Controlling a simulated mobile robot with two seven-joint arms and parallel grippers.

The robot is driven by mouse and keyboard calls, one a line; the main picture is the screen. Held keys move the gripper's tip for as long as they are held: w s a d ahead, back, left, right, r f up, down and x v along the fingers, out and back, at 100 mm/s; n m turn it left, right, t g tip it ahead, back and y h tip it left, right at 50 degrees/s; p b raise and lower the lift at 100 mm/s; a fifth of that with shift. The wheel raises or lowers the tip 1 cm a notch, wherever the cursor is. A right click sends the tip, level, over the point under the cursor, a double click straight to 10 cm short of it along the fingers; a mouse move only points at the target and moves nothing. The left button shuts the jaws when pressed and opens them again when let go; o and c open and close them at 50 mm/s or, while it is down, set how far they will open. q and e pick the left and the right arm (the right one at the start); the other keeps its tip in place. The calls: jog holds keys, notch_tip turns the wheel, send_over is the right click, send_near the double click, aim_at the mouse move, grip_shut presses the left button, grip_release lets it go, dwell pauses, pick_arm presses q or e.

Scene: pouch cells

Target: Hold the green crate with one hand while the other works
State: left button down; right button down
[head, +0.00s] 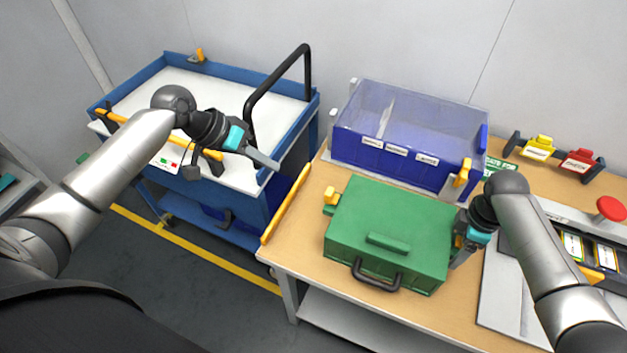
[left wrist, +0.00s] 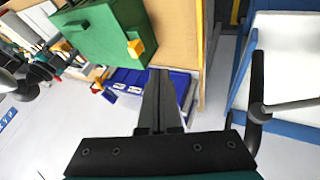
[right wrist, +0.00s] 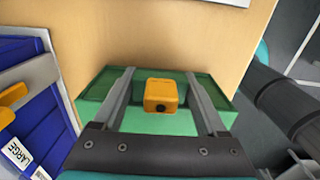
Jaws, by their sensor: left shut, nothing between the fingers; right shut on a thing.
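The green crate (head: 390,222), lid closed, sits on the wooden table with its black handle (head: 376,276) facing the front edge. It also shows in the left wrist view (left wrist: 100,30). My right gripper (head: 459,258) is at the crate's right side, shut on it. In the right wrist view its fingers stand either side of an orange latch (right wrist: 161,94) over green surfaces of the crate (right wrist: 205,88); the exact contact is hidden. My left gripper (head: 277,165) is shut and empty, raised left of the crate near the cart's right edge.
A blue bin with a clear lid (head: 400,120) stands behind the crate. A blue cart (head: 220,185) with a black push handle (head: 304,75) is at the left. A panel with a red button (head: 611,208) lies at the right.

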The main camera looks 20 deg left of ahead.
pick_arm(q)
jog(key=w+d+f, duration=0.3)
jog(key=d+f, duration=0.5)
jog(key=shift+w+d, duration=0.35)
jog(key=shift+d, duration=0.1)
jog(key=shift+d, duration=1.05)
send_near(327, 192)
jog(key=a+r, duration=0.1)
jog(key=a, duration=0.4)
jog(key=shift+s+r, duration=0.1)
jog(key=shift+s, duration=0.15)
